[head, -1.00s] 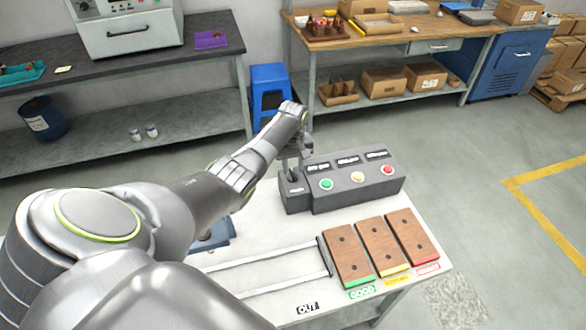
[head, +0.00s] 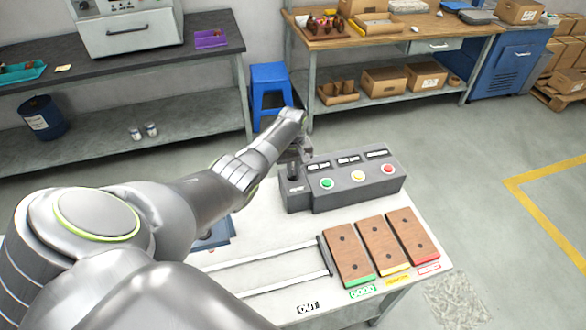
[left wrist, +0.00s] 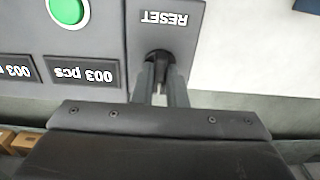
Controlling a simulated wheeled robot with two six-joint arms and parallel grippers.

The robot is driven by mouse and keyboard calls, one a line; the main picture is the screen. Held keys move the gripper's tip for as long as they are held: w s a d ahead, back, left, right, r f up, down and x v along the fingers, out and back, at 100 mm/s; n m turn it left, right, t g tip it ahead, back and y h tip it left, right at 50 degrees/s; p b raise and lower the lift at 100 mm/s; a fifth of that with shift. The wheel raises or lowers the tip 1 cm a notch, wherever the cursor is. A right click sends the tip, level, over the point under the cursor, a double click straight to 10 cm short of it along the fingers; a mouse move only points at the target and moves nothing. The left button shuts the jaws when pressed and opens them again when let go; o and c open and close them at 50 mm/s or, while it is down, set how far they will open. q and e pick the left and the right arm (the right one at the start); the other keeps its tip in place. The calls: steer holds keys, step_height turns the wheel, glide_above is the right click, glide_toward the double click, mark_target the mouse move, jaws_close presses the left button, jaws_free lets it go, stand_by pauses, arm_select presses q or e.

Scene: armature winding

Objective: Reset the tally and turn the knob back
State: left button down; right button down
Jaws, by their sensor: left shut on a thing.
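The black knob (left wrist: 157,58) sits beside the word RESET, partly hidden by my fingers. My left gripper (left wrist: 160,75) is shut on the knob; it also shows above the box's left end in the head view (head: 296,158). My right gripper is not in view.
Three brown wooden blocks (head: 381,248) lie in front of the box, by green, yellow and red labels. White rails (head: 265,270) and an OUT label are left of them. A blue stool (head: 270,90) and workbenches stand behind.

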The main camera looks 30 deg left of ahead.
arm_select(q)
steer(key=shift+m, duration=0.3)
steer(key=m, duration=0.3)
steer(key=shift+r+p, duration=0.1)
steer(key=shift+p, duration=0.2)
steer(key=m, duration=0.9)
steer(key=shift+m, duration=2.1)
steer(key=shift+w+m, duration=0.1)
steer(key=shift+m, duration=0.2)
steer(key=c, duration=1.5)
jaws_free()
steer(key=shift+o, duration=0.2)
